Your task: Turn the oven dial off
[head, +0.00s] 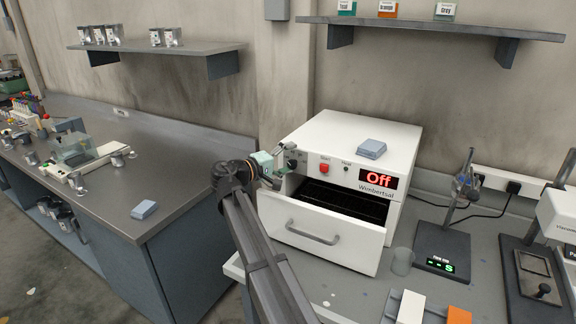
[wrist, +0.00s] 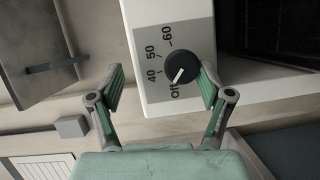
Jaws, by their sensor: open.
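The white oven (head: 341,220) stands on the bench with its front drawer pulled open. Its red display (head: 372,178) reads "Off". The dark round oven dial (wrist: 181,68) shows in the wrist view on a grey scale plate marked Off, 40, 50 and 60. The dial's white pointer line aims down-left at "Off". My gripper (wrist: 162,82) is open, with one green-padded finger on each side of the dial. The right finger is close to the dial's edge; I cannot tell whether it touches. The left finger is clearly apart. In the head view my gripper (head: 273,170) is at the oven's upper left front.
The open drawer (head: 320,231) juts out just right of my gripper. A red button (head: 324,169) is on the oven front, and a grey-blue box (head: 371,148) lies on top. A glass beaker (head: 402,261) and a stand (head: 442,250) are to the right.

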